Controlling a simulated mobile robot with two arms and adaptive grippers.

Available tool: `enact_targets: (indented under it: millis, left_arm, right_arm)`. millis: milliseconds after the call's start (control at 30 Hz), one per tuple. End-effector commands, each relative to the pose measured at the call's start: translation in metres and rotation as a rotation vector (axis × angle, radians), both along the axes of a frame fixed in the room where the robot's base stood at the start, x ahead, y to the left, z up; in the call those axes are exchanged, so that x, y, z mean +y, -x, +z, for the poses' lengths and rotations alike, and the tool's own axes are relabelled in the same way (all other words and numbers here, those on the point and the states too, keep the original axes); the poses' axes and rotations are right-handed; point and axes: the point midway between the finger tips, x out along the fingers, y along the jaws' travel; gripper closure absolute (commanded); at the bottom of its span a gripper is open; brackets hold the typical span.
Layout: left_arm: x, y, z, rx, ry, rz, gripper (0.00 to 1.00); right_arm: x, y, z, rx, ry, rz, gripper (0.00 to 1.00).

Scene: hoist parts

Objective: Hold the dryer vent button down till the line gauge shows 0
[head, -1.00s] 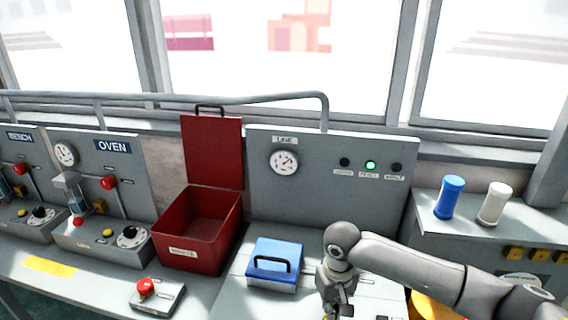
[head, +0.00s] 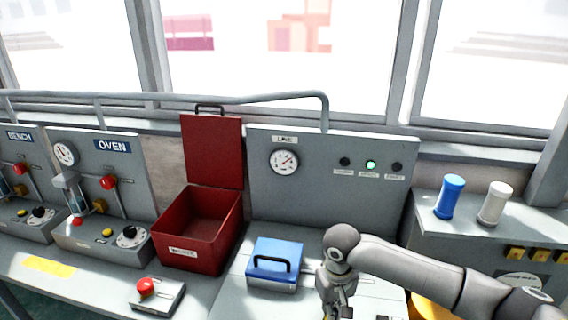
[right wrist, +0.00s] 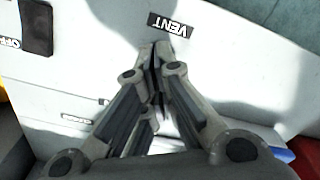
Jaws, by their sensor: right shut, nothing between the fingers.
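The line gauge (head: 284,161) is a round white dial under a LINE label on the grey back panel. Its needle appears to point to the upper right; the numbers are too small to read. My right gripper (right wrist: 155,62) is shut and empty, its fingertips low over the pale panel, just beside the VENT label (right wrist: 170,24). The vent button is not visible; the fingers may cover it, and I cannot tell if they press it. In the head view the right gripper (head: 338,307) is at the bottom edge. My left gripper is not in view.
A blue box with a black handle (head: 274,262) stands left of my right gripper. An open red bin (head: 188,245) is farther left. The middle lamp (head: 370,164) glows green. In the right wrist view, a black part (right wrist: 36,28) lies near an OFF label.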

Motion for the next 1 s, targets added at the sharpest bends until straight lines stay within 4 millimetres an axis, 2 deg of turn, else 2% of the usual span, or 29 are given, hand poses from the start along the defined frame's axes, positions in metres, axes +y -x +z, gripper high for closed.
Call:
enact_targets:
  millis: [567, 1000]
  left_arm:
    - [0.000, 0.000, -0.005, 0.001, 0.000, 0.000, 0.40]
    - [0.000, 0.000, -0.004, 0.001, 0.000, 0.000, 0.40]
  right_arm:
    - [0.000, 0.000, -0.018, 0.001, -0.001, -0.001, 1.00]
    - [0.000, 0.000, -0.018, 0.001, 0.000, 0.000, 1.00]
